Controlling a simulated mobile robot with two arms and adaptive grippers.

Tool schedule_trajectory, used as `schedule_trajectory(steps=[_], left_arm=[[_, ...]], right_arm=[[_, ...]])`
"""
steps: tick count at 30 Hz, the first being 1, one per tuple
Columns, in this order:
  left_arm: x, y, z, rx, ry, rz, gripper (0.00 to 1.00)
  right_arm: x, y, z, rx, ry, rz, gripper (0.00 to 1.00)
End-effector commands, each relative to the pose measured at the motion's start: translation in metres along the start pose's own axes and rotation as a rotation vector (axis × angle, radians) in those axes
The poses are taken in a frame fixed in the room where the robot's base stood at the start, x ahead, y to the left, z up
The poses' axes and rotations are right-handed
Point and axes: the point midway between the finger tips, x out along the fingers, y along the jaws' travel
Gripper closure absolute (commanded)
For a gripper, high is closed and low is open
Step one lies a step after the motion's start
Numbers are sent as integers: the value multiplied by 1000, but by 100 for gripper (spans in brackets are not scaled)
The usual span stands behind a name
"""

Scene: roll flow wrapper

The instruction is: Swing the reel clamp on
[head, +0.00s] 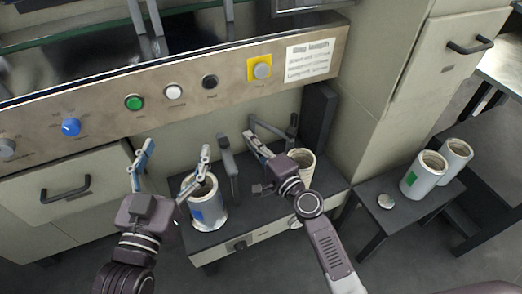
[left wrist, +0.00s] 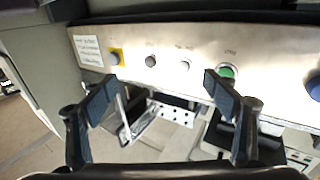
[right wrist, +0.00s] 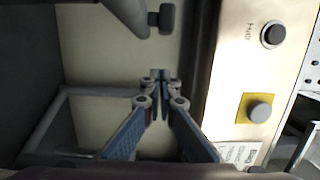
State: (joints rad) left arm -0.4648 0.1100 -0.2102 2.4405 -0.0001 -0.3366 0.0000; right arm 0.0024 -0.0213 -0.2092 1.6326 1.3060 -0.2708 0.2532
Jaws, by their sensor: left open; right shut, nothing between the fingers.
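A white reel (head: 207,207) with a blue label stands on the low dark shelf under the panel. A beige reel (head: 306,165) stands further right, partly hidden by my right gripper. A dark upright lever (head: 228,168) stands between them; I cannot tell whether it is the reel clamp. A thin grey frame (right wrist: 90,92) shows beside my right gripper in the right wrist view. My left gripper (head: 173,152) is open, with its fingers above and left of the white reel. My right gripper (head: 249,138) is shut and empty, between the lever and the beige reel.
The panel (head: 190,100) with a green button (head: 134,102), a blue knob (head: 71,127) and a yellow-backed button (head: 261,68) overhangs the shelf. A cabinet (head: 395,100) borders the shelf.

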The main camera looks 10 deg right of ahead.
Motion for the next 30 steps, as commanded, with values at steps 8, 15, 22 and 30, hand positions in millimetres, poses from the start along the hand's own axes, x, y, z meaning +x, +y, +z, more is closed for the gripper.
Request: schedule_trajectory(steps=[8,15,22,30], left_arm=[[-2,-2,14,1,-64,-3,20],[-2,-2,15,1,-70,-4,20],[-2,-2,15,1,-68,-4,20],[1,1,-7,-1,41,2,20]], right_arm=[[5,1,35,1,-2,2,100],[6,1,38,0,-1,2,100],[6,1,38,0,-3,2,100],[7,3,39,-1,-33,2,100]])
